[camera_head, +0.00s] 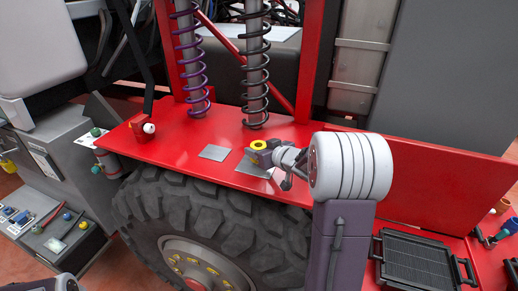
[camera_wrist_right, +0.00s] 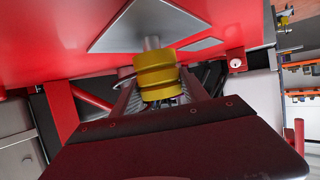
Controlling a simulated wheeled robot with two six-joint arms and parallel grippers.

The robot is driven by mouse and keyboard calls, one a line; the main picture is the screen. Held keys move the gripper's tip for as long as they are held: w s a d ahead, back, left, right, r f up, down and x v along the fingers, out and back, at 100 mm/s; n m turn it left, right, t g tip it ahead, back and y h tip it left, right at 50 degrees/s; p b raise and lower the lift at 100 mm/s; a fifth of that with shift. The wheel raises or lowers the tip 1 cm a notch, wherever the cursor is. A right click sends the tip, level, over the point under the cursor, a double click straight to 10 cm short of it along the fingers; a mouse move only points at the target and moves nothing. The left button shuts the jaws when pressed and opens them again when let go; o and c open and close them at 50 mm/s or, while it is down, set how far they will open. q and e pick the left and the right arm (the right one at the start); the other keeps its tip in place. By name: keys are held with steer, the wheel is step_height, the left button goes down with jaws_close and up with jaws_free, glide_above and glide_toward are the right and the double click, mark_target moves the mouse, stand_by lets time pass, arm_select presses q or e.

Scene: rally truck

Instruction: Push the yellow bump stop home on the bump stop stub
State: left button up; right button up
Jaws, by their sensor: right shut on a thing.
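The yellow bump stop (camera_head: 259,144) is a ribbed cylinder with a dark hole in its top. My right gripper (camera_head: 262,153) is shut on it above the red deck. In the right wrist view the bump stop (camera_wrist_right: 157,77) sits between the two fingers of the gripper (camera_wrist_right: 160,95). The grey bump stop stub (camera_wrist_right: 152,43) stands out from a grey plate just beyond the bump stop's end, in line with it. The bump stop hides where they meet, so I cannot tell how far it is on. My left gripper is not in view.
Two coil springs, purple (camera_head: 190,60) and black (camera_head: 254,65), stand behind on the red deck (camera_head: 180,150). A bare grey plate (camera_head: 214,152) lies left of the gripper. A large tyre (camera_head: 200,220) is below the deck. A black tray (camera_head: 415,262) is at lower right.

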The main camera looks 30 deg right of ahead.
steer(key=shift+f+b, duration=0.75)
steer(key=shift+f, duration=0.25)
steer(key=o, duration=1.6)
steer(key=v, duration=0.9)
steer(key=shift+s+r, duration=0.1)
steer(key=shift+s, duration=0.1)
steer(key=shift+w, duration=0.1)
steer(key=shift+w, duration=0.1)
